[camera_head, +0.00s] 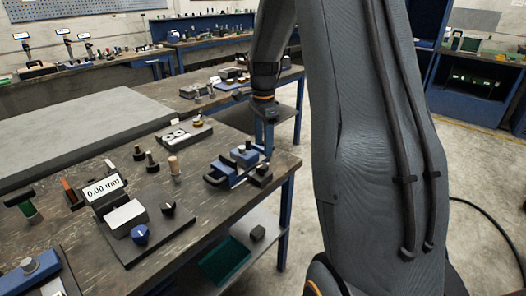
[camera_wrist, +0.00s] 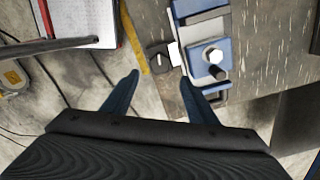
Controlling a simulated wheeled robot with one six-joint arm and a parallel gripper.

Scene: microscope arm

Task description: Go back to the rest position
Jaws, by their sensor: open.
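The fixture (camera_head: 238,166) stands near that bench corner (camera_head: 285,160), apart from my gripper.
The workbench also holds a measuring device with a "0.00 mm" display (camera_head: 102,189), a blue knob (camera_head: 140,234) and several small posts. A green bin (camera_head: 224,262) sits on the lower shelf. Another bench (camera_head: 200,95) stands behind. Open floor (camera_head: 480,160) lies to the right.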

